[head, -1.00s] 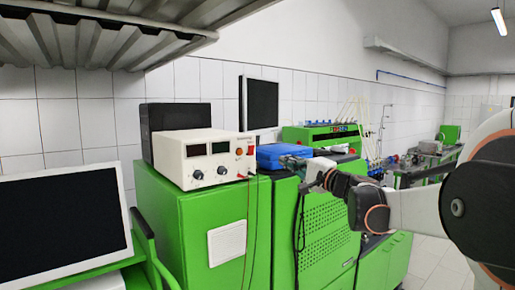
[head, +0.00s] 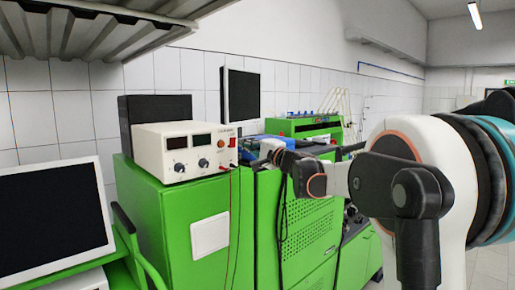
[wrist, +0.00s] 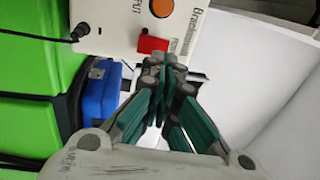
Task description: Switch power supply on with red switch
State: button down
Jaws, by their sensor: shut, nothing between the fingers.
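The cream power supply (head: 185,148) stands on a green cabinet in the head view, with dark displays, knobs and a red switch (head: 232,142) at the right of its front. In the wrist view the red switch (wrist: 153,44) sits on the pale panel (wrist: 115,28), just beyond my fingertips and slightly to their left. My gripper (wrist: 167,62) is shut and empty, with its tips close to the switch; I cannot tell whether they touch. In the head view my gripper (head: 262,150) is small and partly hidden by my wrist, to the right of the power supply.
A blue case (wrist: 101,95) lies beside the power supply. Red and dark cables hang down the green cabinet (head: 170,215). A black monitor (head: 241,95) stands behind.

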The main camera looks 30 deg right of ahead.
aim_at(235, 138)
jog(key=shift+x, duration=1.35)
jog(key=shift+w+a+r+g+p, duration=0.1)
jog(key=shift+w+r+g+p, duration=0.2)
jog(key=shift+g+p, duration=0.35)
jog(key=shift+f, duration=0.1)
